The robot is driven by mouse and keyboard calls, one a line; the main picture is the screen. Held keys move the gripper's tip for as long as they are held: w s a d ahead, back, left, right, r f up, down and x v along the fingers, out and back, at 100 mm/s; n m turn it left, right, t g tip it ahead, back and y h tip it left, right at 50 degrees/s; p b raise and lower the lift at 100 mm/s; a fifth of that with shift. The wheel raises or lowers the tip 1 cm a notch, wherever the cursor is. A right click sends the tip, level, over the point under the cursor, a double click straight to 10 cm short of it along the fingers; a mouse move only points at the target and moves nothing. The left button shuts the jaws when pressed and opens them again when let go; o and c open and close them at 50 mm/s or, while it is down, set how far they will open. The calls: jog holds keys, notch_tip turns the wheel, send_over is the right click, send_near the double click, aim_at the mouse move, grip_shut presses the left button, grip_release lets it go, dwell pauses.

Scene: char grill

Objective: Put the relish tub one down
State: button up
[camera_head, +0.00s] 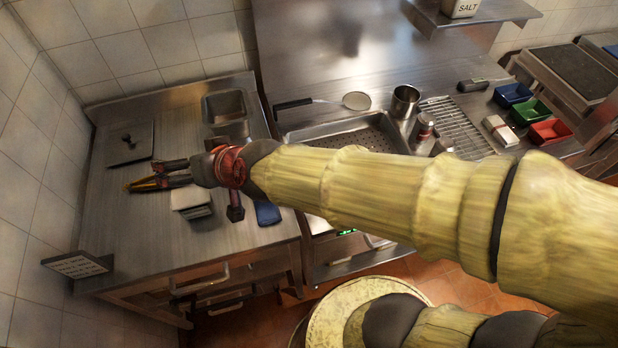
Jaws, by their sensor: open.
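A steel tub (225,108) stands on the left steel counter (122,228) near the back right, with its open top showing. No label shows on it, so I cannot tell if it is the relish tub. A flat dark steel lid (130,143) with a small knob lies to its left. My gripper (141,176) is over the left counter, in front of the lid, with its fingers pointing left. The fingers are apart and I see nothing between them. My wrist and arm hide part of the counter.
A pale stack (192,202) and a folded blue cloth (267,213) lie near the counter's front. A small sign (78,265) is at the front left corner. A perforated steel basin (345,135), a steel cup (405,101) and colored trays (530,111) are to the right.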

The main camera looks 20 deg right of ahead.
jog(key=s+d+g+h, duration=0.1)
jog(key=s+d+h, duration=0.1)
jog(key=s+d, duration=0.3)
jog(key=s+d+g+h, duration=0.1)
jog(key=s+d, duration=0.4)
jog(key=d, duration=0.6)
jog(key=s+d+m+g+h, duration=0.1)
jog(key=s+d+h, duration=0.1)
jog(key=s+d, duration=0.3)
jog(key=d, duration=0.4)
jog(key=shift+s+g+h, duration=0.25)
jog(key=shift+g+h, duration=0.15)
jog(key=shift+c, duration=0.6)
